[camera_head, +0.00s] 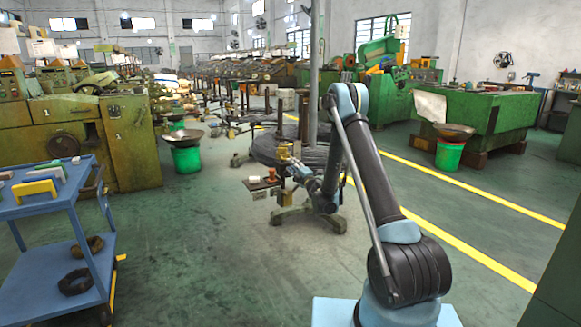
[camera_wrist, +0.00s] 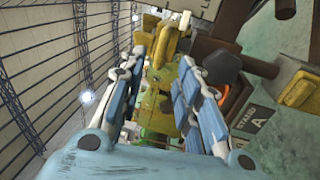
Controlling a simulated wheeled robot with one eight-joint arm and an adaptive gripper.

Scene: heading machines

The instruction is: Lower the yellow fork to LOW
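A yellow piece (camera_wrist: 171,40), likely the fork, stands just past my fingertips in the wrist view. More worn yellow parts show between and behind the fingers. My gripper (camera_wrist: 162,62) is open, its two blue fingers apart on either side of these yellow parts. I cannot tell whether a finger touches them. In the head view my gripper (camera_head: 297,168) is at a small stand beside the wire coils, near a yellow part (camera_head: 284,151). A sign (camera_wrist: 208,8) with an "L" shows at the top of the wrist view; the rest of its lettering is unclear.
The stand has a dark plate (camera_head: 258,184) with small items and a sign (camera_wrist: 246,128) reading "STAND A". A yellow block (camera_wrist: 299,90) is nearby. A wire coil (camera_head: 265,148) lies behind. A blue cart (camera_head: 40,206) is at left; green floor is free between.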

